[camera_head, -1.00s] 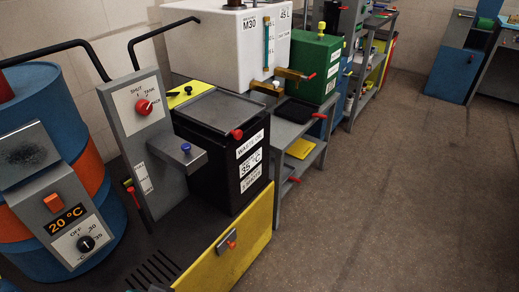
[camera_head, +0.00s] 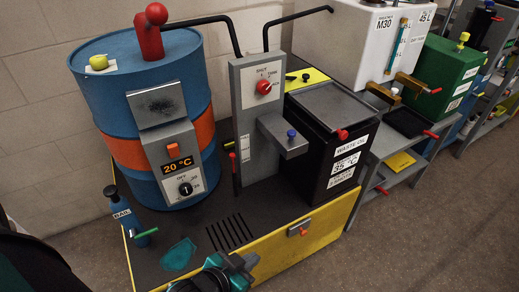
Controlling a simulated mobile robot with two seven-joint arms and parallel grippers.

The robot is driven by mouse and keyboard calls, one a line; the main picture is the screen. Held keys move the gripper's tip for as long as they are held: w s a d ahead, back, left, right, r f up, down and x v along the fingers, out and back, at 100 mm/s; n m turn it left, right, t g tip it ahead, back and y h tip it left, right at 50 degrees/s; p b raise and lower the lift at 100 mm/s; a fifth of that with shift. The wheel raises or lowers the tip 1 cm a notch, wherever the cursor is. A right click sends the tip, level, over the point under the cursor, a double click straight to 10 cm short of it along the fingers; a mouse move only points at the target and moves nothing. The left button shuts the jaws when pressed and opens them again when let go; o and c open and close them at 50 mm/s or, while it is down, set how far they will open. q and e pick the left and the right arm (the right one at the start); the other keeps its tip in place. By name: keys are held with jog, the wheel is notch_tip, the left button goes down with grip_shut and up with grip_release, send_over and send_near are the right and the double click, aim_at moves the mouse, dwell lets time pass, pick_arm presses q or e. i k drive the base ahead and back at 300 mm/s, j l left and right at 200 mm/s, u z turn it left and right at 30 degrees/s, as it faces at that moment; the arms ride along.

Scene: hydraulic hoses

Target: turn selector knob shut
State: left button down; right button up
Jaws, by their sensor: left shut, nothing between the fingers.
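The selector knob (camera_head: 264,87) is red and round, on a pale plate on the upright grey panel (camera_head: 258,135). Small labels ring it; SHUT is at its upper left. Its white mark appears to point right, away from SHUT. Nothing touches the knob. My left gripper (camera_head: 238,264) is at the bottom edge, partly cut off, with dark and teal parts. It looks shut and empty, well below and in front of the knob. My right gripper is not in view.
A blue and orange drum (camera_head: 95,95) stands left of the panel, with a 20 °C controller (camera_head: 180,165). A black waste oil box (camera_head: 318,150) stands right. A blue bottle (camera_head: 128,213) and teal cloth (camera_head: 178,254) are in front.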

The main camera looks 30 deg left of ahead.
aim_at(264, 86)
jog(key=u, duration=1.1)
